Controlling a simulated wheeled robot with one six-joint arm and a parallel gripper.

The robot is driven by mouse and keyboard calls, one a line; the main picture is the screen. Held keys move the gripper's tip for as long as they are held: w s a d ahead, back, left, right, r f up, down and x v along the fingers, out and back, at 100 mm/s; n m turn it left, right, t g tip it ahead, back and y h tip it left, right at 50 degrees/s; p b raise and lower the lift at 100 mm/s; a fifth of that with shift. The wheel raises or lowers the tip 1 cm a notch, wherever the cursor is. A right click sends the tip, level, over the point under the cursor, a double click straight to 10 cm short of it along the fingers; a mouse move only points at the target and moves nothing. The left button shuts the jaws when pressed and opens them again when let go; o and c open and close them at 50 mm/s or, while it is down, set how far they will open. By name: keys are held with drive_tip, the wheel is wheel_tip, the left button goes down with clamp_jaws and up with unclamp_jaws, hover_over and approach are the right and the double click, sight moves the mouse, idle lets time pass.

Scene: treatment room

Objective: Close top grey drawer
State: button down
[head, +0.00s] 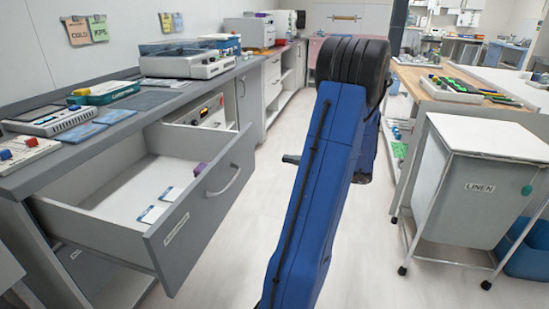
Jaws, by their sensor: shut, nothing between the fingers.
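The top grey drawer (202,207) is pulled far out from under the counter on the left. Its front has a curved pale handle (224,181) and a label strip. Inside, on its white floor, lie two small blue-and-white cards and a purple item (199,169). My blue arm stands in the middle of the view, to the right of the drawer. A small dark tip, my gripper (290,159), shows at the arm's left edge, pointing toward the drawer front and apart from it. It is shut and empty; most of it is hidden behind my arm.
The grey counter (118,131) above the drawer carries several devices and trays. A white linen cart (466,182) on casters and a wooden-topped bench (486,110) stand on the right. A blue bin (527,250) is beside the cart. The pale floor between drawer and cart is clear.

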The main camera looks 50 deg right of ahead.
sight(249, 153)
drive_tip(key=x, duration=1.3)
drive_tip(key=x, duration=4.1)
drive_tip(key=shift+w+f, duration=0.1)
drive_tip(key=shift+f, duration=0.15)
drive_tip(key=shift+w+a+r, duration=0.1)
drive_tip(key=shift+w+a, duration=0.1)
drive_tip(key=shift+w, duration=0.3)
drive_tip(key=shift+r, duration=0.1)
drive_tip(key=shift+w+r, duration=0.1)
drive_tip(key=shift+w, duration=0.05)
